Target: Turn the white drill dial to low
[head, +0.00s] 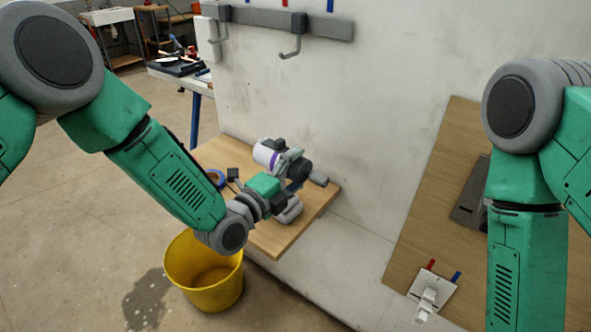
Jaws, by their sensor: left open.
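The white drill (264,151) shows as a white rounded body with a purple band, above a wooden shelf (225,152) against the wall. My left arm comes in from the left, and my left gripper (298,172) is right at the drill, its grey and black fingers overlapping it in the picture. The gripper is open. I cannot tell whether it touches the drill. The dial and its setting cannot be made out; the gripper covers much of the drill. My right arm runs down out of the picture at the right, and its gripper is out of view.
A blue ring (216,178) lies on the shelf, partly behind my left arm. A yellow bucket (205,283) stands on the floor below. A hook rail (290,22) is on the wall above. A wooden panel (425,225) with a white fitting (431,291) is at right.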

